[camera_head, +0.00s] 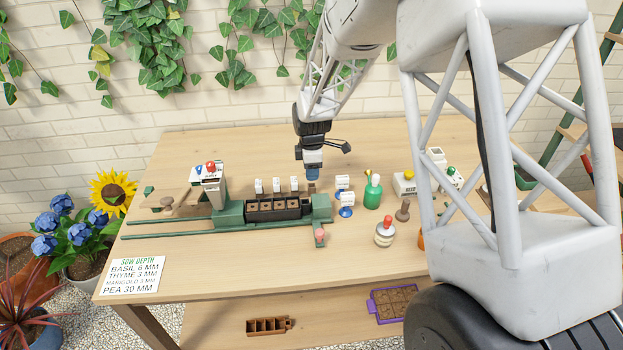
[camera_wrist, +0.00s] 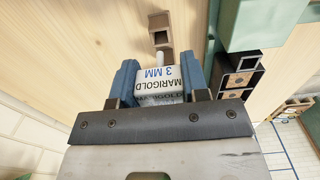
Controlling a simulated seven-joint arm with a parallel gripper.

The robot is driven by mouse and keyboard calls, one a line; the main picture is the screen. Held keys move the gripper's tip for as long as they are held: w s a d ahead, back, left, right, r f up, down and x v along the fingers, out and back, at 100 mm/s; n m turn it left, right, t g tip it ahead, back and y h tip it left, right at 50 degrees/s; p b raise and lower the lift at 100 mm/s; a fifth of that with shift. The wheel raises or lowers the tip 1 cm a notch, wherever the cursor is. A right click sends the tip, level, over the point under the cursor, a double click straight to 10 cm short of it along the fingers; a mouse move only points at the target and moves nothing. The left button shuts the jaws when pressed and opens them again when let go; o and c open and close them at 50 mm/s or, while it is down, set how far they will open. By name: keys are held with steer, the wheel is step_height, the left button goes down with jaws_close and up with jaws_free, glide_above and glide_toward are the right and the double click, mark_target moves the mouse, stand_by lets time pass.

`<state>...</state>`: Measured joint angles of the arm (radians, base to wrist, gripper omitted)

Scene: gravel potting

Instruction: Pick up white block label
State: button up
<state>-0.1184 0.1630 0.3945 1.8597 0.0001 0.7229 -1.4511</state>
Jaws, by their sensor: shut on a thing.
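A white block label (camera_wrist: 158,78) printed "MARIGOLD 3 MM" sits between the two blue fingers of my gripper (camera_wrist: 157,88) in the wrist view. The fingers are shut on its sides. A pale peg (camera_wrist: 161,57) shows at its far end, close to a small brown socket piece (camera_wrist: 160,30); I cannot tell whether they touch. In the head view my gripper (camera_head: 313,174) is just beyond the right end of the green tray holder, and the held label cannot be made out there. Other white labels (camera_head: 259,186) (camera_head: 276,185) (camera_head: 294,184) stand along the dark seed tray.
The dark tray (camera_head: 278,214) sits in a green holder (camera_head: 230,215). Right of my gripper are white blocks on a blue stand (camera_head: 346,199), a green bottle (camera_head: 373,193) and a red-topped jar (camera_head: 385,234). A sow depth card (camera_head: 133,275) lies front left. The table's front middle is clear.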

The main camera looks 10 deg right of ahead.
steer(key=shift+r, duration=2.1)
steer(key=o, duration=0.3)
steer(key=shift+c, duration=0.6)
steer(key=s+a+r, duration=0.1)
steer(key=s+a, duration=0.2)
steer(key=s, duration=0.7)
steer(key=shift+r, duration=0.15)
